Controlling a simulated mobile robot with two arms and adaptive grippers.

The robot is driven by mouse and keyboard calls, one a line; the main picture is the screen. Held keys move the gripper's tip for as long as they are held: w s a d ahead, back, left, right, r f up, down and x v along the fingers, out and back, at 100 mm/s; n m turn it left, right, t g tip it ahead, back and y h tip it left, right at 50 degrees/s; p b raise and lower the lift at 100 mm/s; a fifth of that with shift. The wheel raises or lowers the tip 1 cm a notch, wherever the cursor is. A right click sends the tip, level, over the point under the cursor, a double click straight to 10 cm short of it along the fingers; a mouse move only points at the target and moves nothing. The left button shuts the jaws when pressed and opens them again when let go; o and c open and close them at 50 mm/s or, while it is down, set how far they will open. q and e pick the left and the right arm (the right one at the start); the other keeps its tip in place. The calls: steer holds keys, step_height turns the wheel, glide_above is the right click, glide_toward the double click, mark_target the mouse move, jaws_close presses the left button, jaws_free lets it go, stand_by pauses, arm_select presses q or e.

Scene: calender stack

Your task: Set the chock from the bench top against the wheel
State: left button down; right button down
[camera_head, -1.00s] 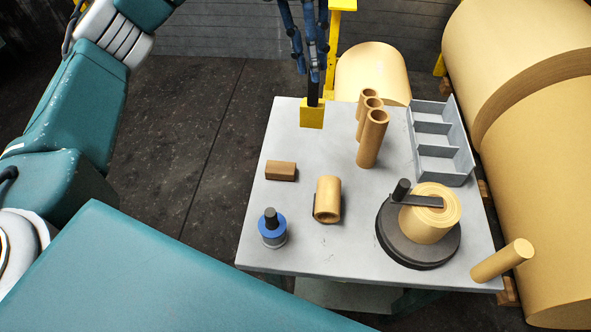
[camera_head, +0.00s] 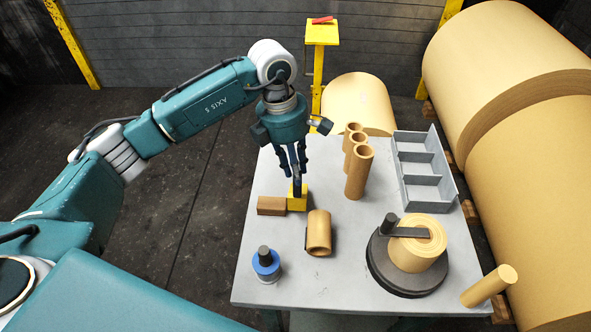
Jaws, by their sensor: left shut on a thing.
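The yellow chock (camera_head: 297,203) is a small block with a dark upright handle. My left gripper (camera_head: 297,170) is shut on this handle, pointing down from above. The chock is low at the bench top (camera_head: 345,275), close by the right end of a brown block (camera_head: 271,205); I cannot tell whether they touch, or whether the chock rests on the bench. A short tan tube (camera_head: 319,233) lies just in front of it, with a dark piece at its left side. I cannot make out a clear wheel in this view. My right gripper is out of view.
Several upright tubes (camera_head: 356,175) stand right of my gripper. A grey divided tray (camera_head: 425,170) is at the back right. A tan roll sits on a dark round base (camera_head: 400,280) at the front right. A blue knobbed item (camera_head: 266,264) stands front left. Large rolls (camera_head: 520,170) flank the bench.

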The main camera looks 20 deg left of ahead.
arm_select(q)
steer(key=shift+f, duration=1.05)
steer(key=c, duration=1.5)
jaws_free()
steer(key=shift+c, duration=0.2)
steer(key=shift+r, duration=0.1)
